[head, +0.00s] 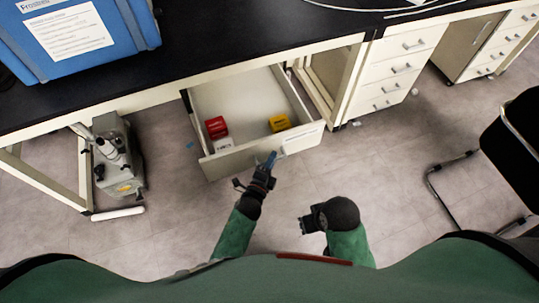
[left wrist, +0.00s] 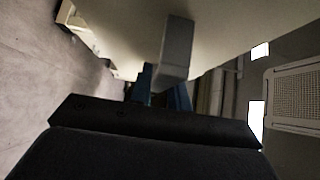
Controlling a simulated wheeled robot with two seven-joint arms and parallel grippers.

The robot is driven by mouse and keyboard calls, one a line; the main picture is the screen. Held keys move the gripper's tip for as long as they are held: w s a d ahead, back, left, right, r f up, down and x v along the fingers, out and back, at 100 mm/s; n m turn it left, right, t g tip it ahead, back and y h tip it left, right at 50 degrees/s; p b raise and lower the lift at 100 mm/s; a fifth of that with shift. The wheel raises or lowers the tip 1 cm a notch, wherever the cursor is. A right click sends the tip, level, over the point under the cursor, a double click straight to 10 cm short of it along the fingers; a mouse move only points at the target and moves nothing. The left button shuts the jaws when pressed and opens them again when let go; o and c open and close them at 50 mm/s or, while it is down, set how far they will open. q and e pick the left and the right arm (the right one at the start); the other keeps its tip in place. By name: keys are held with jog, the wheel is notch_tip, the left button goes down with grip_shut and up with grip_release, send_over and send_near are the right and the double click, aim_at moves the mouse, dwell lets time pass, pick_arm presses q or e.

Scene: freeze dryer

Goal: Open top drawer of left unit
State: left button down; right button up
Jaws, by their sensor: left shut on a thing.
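The top drawer (head: 240,95) of the left unit stands pulled out from under the black bench, showing its pale inside. Its front panel (head: 306,137) faces me. My left gripper (head: 271,160) is at the middle of that front, shut on the drawer's handle. In the left wrist view the grey handle (left wrist: 176,48) sticks out from the pale panel, with the blue fingers (left wrist: 148,80) against it, partly hidden by the dark gripper body. My right gripper (head: 308,223) hangs empty over the floor, away from the drawer; its jaw gap is too small to tell.
In the drawer lie a red box (head: 215,127), a white box (head: 223,144) and a yellow box (head: 279,123). Closed drawers (head: 396,68) and a black chair (head: 515,130) are at right. Floor before me is clear.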

jog(key=shift+w+a+r, duration=0.1)
jog(key=shift+a+r, duration=0.05)
jog(key=shift+a, duration=0.05)
pick_arm(q)
jog(key=c, duration=1.3)
grip_release()
pick_arm(e)
jog(key=shift+w+a+r, duration=0.1)
jog(key=shift+w, duration=0.05)
pick_arm(q)
jog(key=b+v, duration=0.1)
jog(key=v, duration=0.7)
jog(key=shift+b, duration=0.35)
pick_arm(e)
jog(key=f, duration=0.1)
jog(key=a+f, duration=0.2)
jog(key=shift+w+t+y, duration=0.3)
jog(key=shift+w+r, duration=0.2)
jog(key=shift+r, duration=0.05)
